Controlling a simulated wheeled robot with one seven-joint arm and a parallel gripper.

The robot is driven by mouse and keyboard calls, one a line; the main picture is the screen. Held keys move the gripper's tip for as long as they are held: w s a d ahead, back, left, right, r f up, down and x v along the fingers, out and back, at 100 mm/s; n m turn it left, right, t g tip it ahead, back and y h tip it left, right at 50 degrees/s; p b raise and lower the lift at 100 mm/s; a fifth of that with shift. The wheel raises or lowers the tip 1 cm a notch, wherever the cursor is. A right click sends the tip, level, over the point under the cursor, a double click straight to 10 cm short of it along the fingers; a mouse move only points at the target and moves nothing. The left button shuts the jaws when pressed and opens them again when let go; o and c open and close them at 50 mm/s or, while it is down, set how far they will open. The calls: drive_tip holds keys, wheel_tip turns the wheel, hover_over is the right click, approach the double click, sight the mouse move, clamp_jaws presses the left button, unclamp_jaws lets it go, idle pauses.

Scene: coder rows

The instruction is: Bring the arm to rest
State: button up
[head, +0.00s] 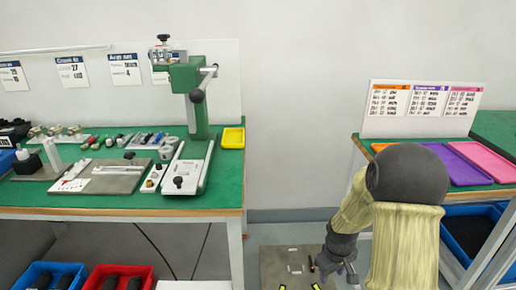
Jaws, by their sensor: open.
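My arm (402,235) rises at the lower right, with a pale yellow sleeve and a large dark rounded joint in front of the right-hand table. My gripper (338,266) is dark grey and hangs low over the floor, in the gap between the two tables. Its jaws are open, and no object shows between them. It is apart from both tables. My sleeve and joint hide part of the right-hand table's front edge and leg.
The left green-topped table (110,197) bears a green press (186,90), a yellow tray (233,138) and several small parts. The right green-topped table (495,126) bears purple (455,166) and pink (487,160) trays. Red (147,270) and blue bins stand below the left table.

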drive_tip(key=s+a+r+m+t, duration=0.1)
drive_tip(key=s+a+r+m, duration=0.45)
drive_tip(key=s+r, duration=0.7)
wheel_tip(320, 180, up, 36)
drive_tip(key=s+p, duration=0.1)
drive_tip(key=p, duration=3.7)
drive_tip(key=shift+s+a+r+n+y, duration=0.2)
drive_tip(key=shift+a+n+y, duration=0.1)
drive_tip(key=shift+a+n, duration=0.05)
drive_tip(key=shift+c, duration=0.6)
